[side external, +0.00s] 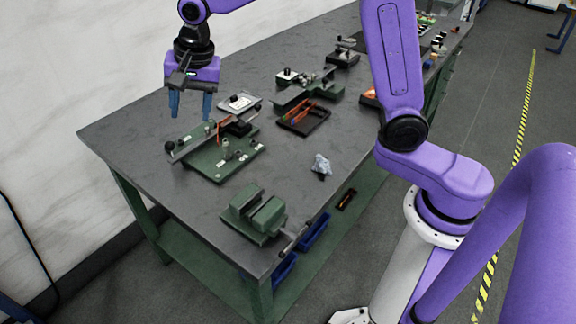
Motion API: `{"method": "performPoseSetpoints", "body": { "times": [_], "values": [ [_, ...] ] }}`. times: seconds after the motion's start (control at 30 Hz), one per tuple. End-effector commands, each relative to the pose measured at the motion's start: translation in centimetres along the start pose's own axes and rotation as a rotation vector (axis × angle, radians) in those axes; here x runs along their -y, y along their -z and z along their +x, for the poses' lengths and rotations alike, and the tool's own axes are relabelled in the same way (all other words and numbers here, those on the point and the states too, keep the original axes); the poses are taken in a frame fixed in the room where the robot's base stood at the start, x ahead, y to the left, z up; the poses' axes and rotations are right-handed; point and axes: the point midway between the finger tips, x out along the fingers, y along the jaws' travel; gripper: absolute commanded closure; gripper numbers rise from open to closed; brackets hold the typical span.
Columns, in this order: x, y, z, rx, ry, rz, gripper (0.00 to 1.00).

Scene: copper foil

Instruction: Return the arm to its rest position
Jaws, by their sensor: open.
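My gripper (190,105) hangs from my purple arm at the upper left, with its two blue fingers pointing down. The fingers are apart and nothing shows between them. It is above the far left part of the grey workbench (135,142), clear of the tabletop as far as this one view shows. A green fixture (215,160) with a lever and small posts stands on the bench below and to the right of the fingers. The lower links of my arm are on the right side of the picture.
A green vise (254,216) stands at the bench's near end. A crumpled cloth (321,166), a dark tray (303,117) with orange-handled items and another green fixture (310,90) lie farther along. Blue bins (314,232) sit under the bench. A pale wall (70,60) is behind.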

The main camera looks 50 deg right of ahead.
Motion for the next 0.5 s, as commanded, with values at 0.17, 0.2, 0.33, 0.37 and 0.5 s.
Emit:
{"method": "performPoseSetpoints", "body": {
  "times": [0.17,0.2,0.33,0.37,0.5],
  "values": [
    [-4.0,-3.5,-1.2,0.041,-0.02,-0.302,0.47],
    [-5.0,-4.2,-1.4,0.051,-0.024,-0.37,0.47],
    [-8.4,-6.4,-2.2,0.082,-0.035,-0.592,0.47],
    [-9.2,-6.8,-2.4,0.089,-0.037,-0.643,0.47],
    [-13.3,-8.9,-3.1,0.125,-0.043,-0.882,0.47]
  ]
}}
